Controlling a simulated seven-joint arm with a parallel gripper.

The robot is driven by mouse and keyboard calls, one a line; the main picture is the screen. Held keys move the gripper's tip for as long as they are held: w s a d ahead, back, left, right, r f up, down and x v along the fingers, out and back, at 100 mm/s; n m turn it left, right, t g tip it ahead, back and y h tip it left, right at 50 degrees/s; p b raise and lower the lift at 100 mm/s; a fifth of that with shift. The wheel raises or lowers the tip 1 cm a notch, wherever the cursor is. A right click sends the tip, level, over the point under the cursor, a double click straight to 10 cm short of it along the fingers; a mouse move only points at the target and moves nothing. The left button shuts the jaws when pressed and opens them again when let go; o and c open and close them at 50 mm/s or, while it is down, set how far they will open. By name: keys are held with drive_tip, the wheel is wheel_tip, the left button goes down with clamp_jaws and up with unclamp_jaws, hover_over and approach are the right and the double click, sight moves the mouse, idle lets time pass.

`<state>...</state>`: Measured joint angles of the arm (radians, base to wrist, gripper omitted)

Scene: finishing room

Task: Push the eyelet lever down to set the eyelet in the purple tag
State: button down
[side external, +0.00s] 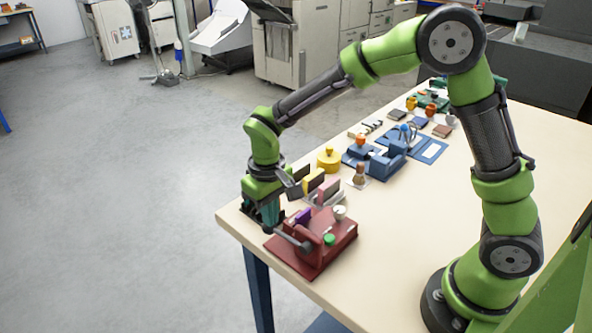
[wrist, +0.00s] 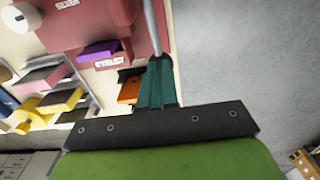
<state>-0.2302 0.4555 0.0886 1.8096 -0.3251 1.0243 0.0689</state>
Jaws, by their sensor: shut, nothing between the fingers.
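The dark red eyelet station (side external: 318,262) stands at the table's near left corner. The purple tag (side external: 303,215) sits at it; in the wrist view the tag (wrist: 97,51) lies beside a label reading EYELET. The grey lever (side external: 293,238) sticks out from the station's left side; in the wrist view the lever (wrist: 149,22) is a grey bar running up from near the fingertips.
The station carries a green knob (side external: 329,239) and a white cup (side external: 340,213). An orange block (wrist: 130,90) lies close beside my fingers. Yellow and pink blocks (side external: 327,190) in a rack stand behind. The table's left edge is close; bare tabletop lies to the right.

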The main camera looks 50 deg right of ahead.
drive_tip(key=shift+s+f, duration=0.1)
drive_tip(key=shift+f, duration=0.05)
idle(0.4)
wheel_tip(320, 180, up, 9)
drive_tip(key=shift+s+r, duration=0.2)
idle(0.9)
drive_tip(key=shift+r, duration=0.15)
drive_tip(key=shift+r, duration=1.85)
drive_tip(key=s+d+r+m+t+y, duration=0.1)
drive_tip(key=s+d+r+m+t, duration=0.1)
drive_tip(key=s, duration=0.6)
drive_tip(key=s+d+r+m+t+y, duration=0.1)
drive_tip(key=s+d+m+t, duration=0.1)
drive_tip(key=s+d+t, duration=0.3)
drive_tip(key=s+d, duration=0.2)
drive_tip(key=shift+s+r, duration=0.35)
drive_tip(key=shift+r, duration=0.05)
